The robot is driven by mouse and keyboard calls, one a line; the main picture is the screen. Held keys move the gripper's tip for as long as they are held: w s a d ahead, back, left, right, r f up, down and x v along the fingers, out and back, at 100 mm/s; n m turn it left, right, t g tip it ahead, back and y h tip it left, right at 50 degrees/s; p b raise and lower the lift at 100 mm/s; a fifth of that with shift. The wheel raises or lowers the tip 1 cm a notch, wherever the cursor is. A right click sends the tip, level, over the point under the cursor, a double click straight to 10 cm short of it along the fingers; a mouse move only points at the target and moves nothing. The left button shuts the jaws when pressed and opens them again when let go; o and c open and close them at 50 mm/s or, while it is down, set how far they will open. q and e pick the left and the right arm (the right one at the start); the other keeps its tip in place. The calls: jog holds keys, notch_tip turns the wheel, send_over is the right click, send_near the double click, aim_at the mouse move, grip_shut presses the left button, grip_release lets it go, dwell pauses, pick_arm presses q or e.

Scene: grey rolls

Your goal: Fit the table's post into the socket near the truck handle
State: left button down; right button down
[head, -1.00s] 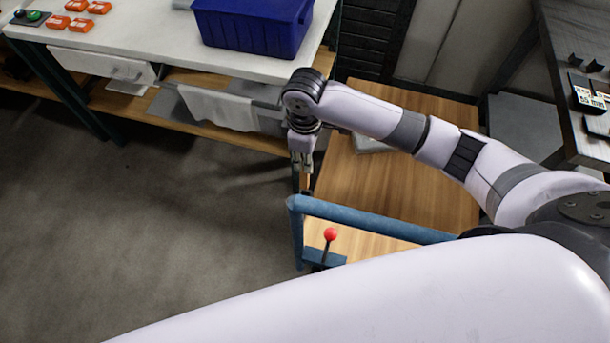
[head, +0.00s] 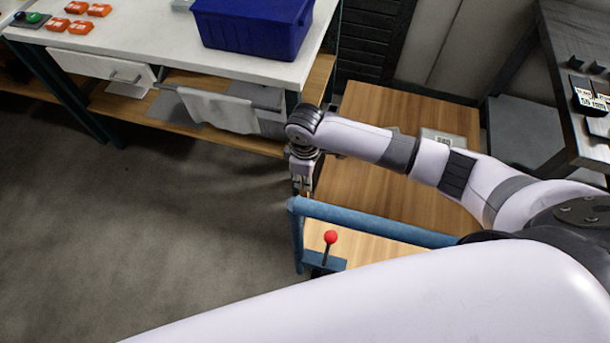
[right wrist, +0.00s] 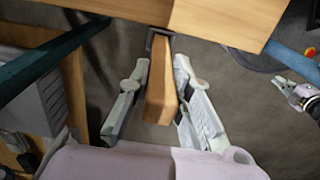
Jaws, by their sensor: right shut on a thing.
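My right gripper (head: 302,184) is beside the near left corner of the truck (head: 400,195), just behind its blue handle (head: 375,223). In the right wrist view my right gripper (right wrist: 160,100) is shut on a wooden post (right wrist: 162,98), one finger on each side. The post's far end lines up with a dark square socket (right wrist: 151,41) at the truck's edge; I cannot tell how deep it sits. My left gripper (right wrist: 296,90) shows at the right wrist view's right edge, its jaws unclear; it is outside the head view.
A red-knobbed lever (head: 330,237) stands by the handle. A white workbench (head: 150,40) with a blue bin (head: 250,28) is at the upper left. A dark bench (head: 560,60) stands at the right. The grey floor (head: 150,240) at left is clear.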

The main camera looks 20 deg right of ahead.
jog(key=shift+f, duration=0.5)
jog(key=c, duration=1.5)
grip_release()
jog(key=shift+o, duration=0.2)
notch_tip(320, 180, up, 13)
jog(key=shift+r+p, duration=0.15)
jog(key=shift+p, duration=0.35)
